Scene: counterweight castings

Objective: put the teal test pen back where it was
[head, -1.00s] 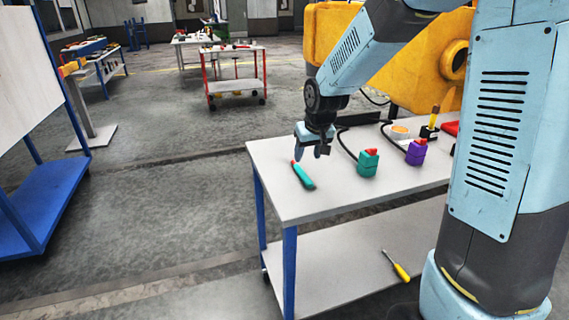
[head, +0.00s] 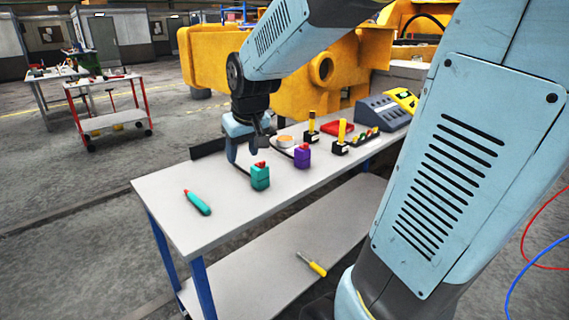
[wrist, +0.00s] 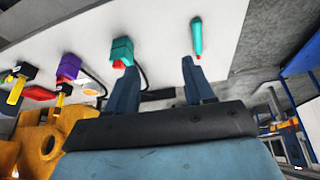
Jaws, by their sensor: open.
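The teal test pen (head: 197,202) with a red tip lies on the left part of the white table top (head: 170,230), near its end. It also shows in the wrist view (wrist: 196,36), beyond my right-hand finger in that view. My gripper (head: 248,150) is open and empty above the table, behind and above the teal block with a red top (head: 260,178), to the right of the pen. In the wrist view the gap between my fingers (wrist: 160,75) holds nothing, and the teal block (wrist: 122,50) shows near the left finger.
A purple block with a red top (head: 302,157), a round orange-topped item (head: 285,141), yellow-handled items (head: 341,134) and a grey console (head: 381,112) stand further right. A yellow screwdriver (head: 313,265) lies on the lower shelf. The table around the pen is clear.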

